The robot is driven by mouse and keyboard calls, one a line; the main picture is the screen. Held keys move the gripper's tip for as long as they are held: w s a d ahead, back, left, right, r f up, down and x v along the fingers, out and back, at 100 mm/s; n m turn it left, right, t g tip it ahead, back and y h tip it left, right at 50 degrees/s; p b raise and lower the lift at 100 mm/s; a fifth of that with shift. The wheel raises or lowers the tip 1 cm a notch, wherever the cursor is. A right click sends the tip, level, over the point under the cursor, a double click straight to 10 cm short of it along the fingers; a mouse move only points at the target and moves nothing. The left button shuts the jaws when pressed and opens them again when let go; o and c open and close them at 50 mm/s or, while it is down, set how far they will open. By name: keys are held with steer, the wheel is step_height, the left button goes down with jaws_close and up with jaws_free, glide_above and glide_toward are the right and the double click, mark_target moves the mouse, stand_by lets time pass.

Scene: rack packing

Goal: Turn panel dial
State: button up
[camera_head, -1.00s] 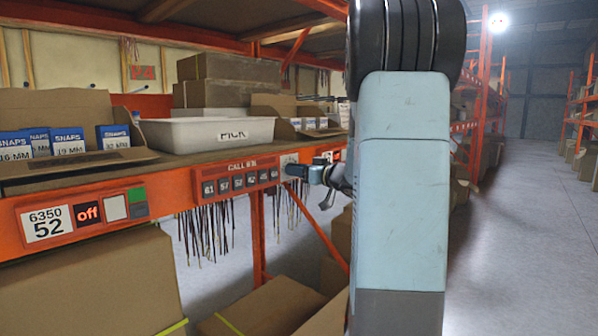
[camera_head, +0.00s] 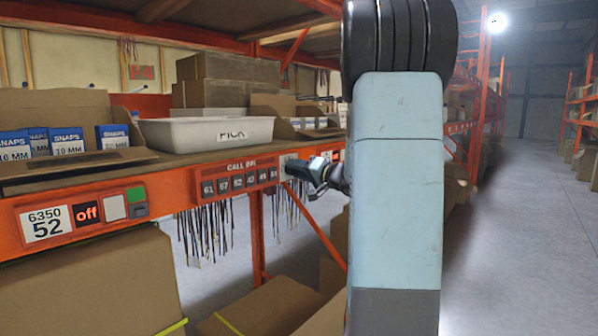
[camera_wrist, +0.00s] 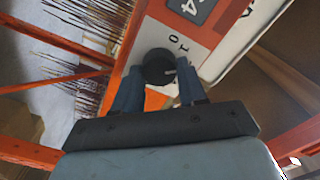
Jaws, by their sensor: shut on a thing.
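The dial (camera_wrist: 157,66) is a round black knob with a small pale mark, on a pale plate (camera_wrist: 183,29) on the orange beam. The plate bears a "1" and a "0" beside the knob. In the wrist view my gripper (camera_wrist: 158,78) has one blue-grey finger on each side of the knob and is shut on it. In the head view my gripper (camera_head: 297,168) reaches left to the beam at the right end of the call panel (camera_head: 236,181). It hides the dial there.
A white "PICK" bin (camera_head: 170,133) and boxes of snaps (camera_head: 70,140) stand on the shelf above. Dark strands (camera_head: 205,230) hang below the beam. Cartons (camera_head: 90,285) fill the lower level. The aisle (camera_head: 510,240) at the right is clear.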

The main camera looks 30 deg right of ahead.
steer(key=shift+d+f+m, duration=0.1)
steer(key=shift+d+m, duration=0.05)
steer(key=shift+m, duration=1.7)
steer(key=shift+d+f+m, duration=0.1)
steer(key=shift+m, duration=1.75)
steer(key=o, duration=0.8)
steer(key=shift+o, duration=1.1)
steer(key=shift+a, duration=0.1)
steer(key=v, duration=1.3)
steer(key=shift+s, duration=0.35)
